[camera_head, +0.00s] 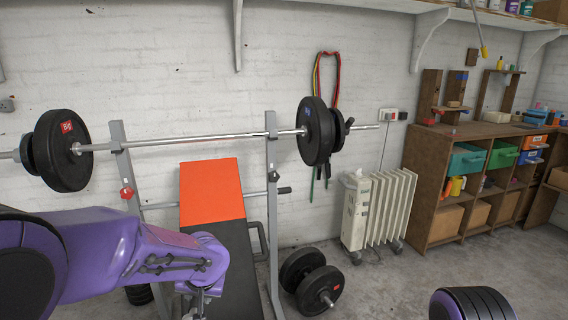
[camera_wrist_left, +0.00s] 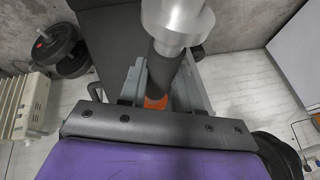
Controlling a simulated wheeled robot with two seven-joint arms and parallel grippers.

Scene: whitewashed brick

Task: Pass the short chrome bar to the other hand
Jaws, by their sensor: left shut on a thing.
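The short chrome bar (camera_wrist_left: 178,22) shows large at the top of the left wrist view, with a silver end and collar and a darker shaft running down from it. My left gripper (camera_wrist_left: 160,92) is shut on the bar's shaft, with a grey finger on each side. In the head view my purple left arm comes in from the left and the left gripper (camera_head: 200,296) is at the bottom edge, partly cut off. I cannot make out the bar clearly there. My right gripper is not in view; only a dark purple part of my right arm shows at the bottom right.
A weight bench with an orange-red backrest (camera_head: 211,191) stands ahead, under a racked barbell (camera_head: 200,139). A loaded dumbbell (camera_head: 311,283) lies on the floor. A white radiator (camera_head: 378,210) and wooden shelves (camera_head: 446,185) stand to the right. Some floor before the radiator is clear.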

